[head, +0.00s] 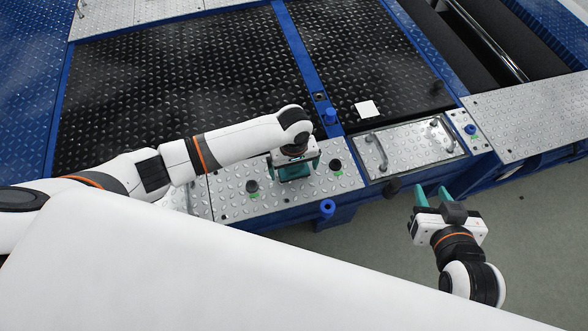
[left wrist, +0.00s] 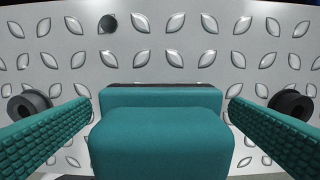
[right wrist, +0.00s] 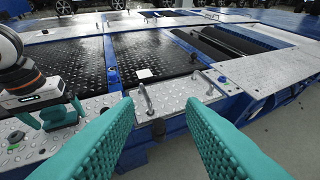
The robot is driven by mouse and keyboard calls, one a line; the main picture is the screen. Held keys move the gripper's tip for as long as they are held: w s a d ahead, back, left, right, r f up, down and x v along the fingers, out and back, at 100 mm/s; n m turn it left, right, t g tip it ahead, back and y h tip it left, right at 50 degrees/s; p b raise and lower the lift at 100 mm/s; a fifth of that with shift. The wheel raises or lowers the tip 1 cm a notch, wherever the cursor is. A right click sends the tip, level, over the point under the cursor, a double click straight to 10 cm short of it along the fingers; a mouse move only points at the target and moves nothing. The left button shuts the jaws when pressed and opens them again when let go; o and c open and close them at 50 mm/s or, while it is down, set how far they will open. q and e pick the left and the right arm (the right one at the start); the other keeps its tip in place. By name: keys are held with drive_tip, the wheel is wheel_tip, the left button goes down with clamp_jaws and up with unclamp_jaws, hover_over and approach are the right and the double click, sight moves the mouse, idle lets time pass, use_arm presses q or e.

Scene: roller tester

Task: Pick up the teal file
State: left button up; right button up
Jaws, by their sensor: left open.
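The teal file (left wrist: 158,135) is a teal block with rounded edges and a dark strip along its far edge. It stands on the silver tread plate (head: 225,190), and in the head view my left arm partly covers it. My left gripper (head: 294,160) is over the file, with its fingers open on either side. In the left wrist view, gaps show between the file and both teal fingers. The file (right wrist: 60,114) also shows below my left gripper in the right wrist view. My right gripper (head: 432,194) is open and empty, off to the right beyond the blue frame.
Black knobs (head: 252,187) and (head: 336,166) stand on the plate on either side of the file. Blue knobs (head: 327,208) and (head: 330,116) are nearby. A handled silver cover (head: 415,145) and a white card (head: 367,109) lie to the right. Grey floor is clear below my right gripper.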

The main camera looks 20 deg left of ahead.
use_arm(q)
drive_tip(key=c, duration=1.1)
drive_tip(key=shift+r, duration=0.1)
drive_tip(key=shift+r, duration=0.1)
wheel_tip(320, 180, up, 5)
drive_tip(key=shift+f+p, duration=0.15)
drive_tip(key=shift+p, duration=1.1)
wheel_tip(320, 180, up, 3)
drive_tip(key=shift+f+p, duration=0.1)
drive_tip(key=shift+p, duration=0.5)
drive_tip(key=shift+r, duration=0.6)
drive_tip(key=shift+r+p, duration=0.35)
drive_tip(key=shift+r, duration=0.1)
use_arm(e)
drive_tip(key=s+d+f+g+h, duration=0.1)
drive_tip(key=s+d+f+g, duration=0.1)
drive_tip(key=s+g, duration=0.2)
drive_tip(key=s+d+f+g+h, duration=0.1)
drive_tip(key=s+d+f+g, duration=0.1)
drive_tip(key=s, duration=0.6)
drive_tip(key=shift+f+g, duration=0.5)
drive_tip(key=shift+g, duration=0.8)
drive_tip(key=shift+d, duration=0.1)
